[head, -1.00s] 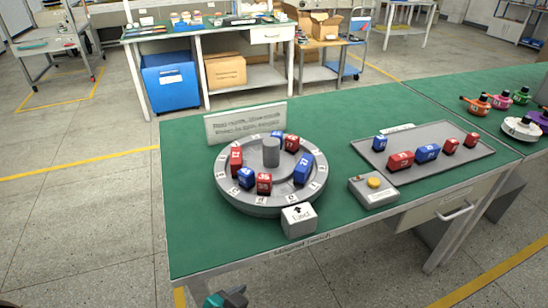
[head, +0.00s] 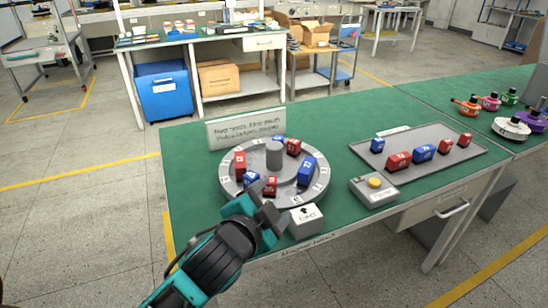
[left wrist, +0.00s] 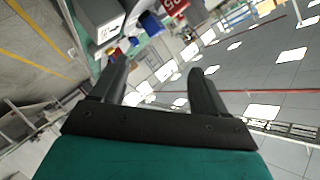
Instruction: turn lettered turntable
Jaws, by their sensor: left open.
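The round grey turntable (head: 319,190) stands on the green bench with a grey hub post (head: 274,155) at its middle and letter labels round its rim. Red blocks (head: 239,164) and blue blocks (head: 307,170) stand on it. My left gripper (head: 257,212) is in front of the turntable's near left side and covers part of its rim; I cannot tell whether it touches. Its fingers are apart and empty in the left wrist view (left wrist: 160,85). A grey block with an arrow (head: 305,219) stands at the turntable's front. My right gripper is out of view.
A sign (head: 246,130) stands behind the turntable. A box with a yellow button (head: 374,189) and a grey tray (head: 460,161) of red and blue blocks are to the right. Coloured round parts (head: 515,128) lie farther right.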

